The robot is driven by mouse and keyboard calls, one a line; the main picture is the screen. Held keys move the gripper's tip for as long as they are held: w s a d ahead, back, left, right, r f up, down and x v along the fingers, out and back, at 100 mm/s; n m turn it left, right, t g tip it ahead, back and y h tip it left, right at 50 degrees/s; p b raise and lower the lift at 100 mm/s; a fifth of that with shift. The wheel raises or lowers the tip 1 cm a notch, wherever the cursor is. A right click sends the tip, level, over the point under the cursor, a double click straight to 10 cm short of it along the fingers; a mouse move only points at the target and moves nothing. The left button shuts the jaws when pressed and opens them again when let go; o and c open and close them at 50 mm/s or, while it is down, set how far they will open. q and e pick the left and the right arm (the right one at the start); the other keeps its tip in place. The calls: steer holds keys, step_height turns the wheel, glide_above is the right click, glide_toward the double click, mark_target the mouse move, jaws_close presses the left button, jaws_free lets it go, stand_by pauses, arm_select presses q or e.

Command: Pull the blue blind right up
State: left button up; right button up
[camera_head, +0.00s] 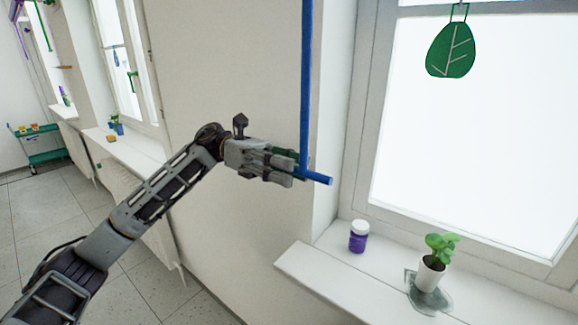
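A blue rod (306,80) hangs straight down beside the window, in front of the pale wall. A short blue crosspiece (318,176) sticks out to the right at its lower end. My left gripper (298,168) is at this lower end, its fingers pointing right and overlapping the rod and crosspiece. Whether the fingers are clamped on it or only around it I cannot tell. The top of the rod is out of view, and no blue blind cloth shows; the window pane is bright and uncovered where seen. My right gripper is not in view.
A white sill (345,285) juts out below the window, right of my gripper. A purple jar (359,237) with a white lid and a small potted plant (431,275) stand on it. A green leaf ornament (450,50) hangs at the window. A teal cart (42,147) stands far left.

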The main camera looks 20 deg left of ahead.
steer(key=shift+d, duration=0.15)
arm_select(q)
steer(key=shift+c, duration=0.5)
jaws_close()
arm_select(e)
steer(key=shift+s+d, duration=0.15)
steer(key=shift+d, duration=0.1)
arm_select(q)
steer(key=shift+r, duration=0.1)
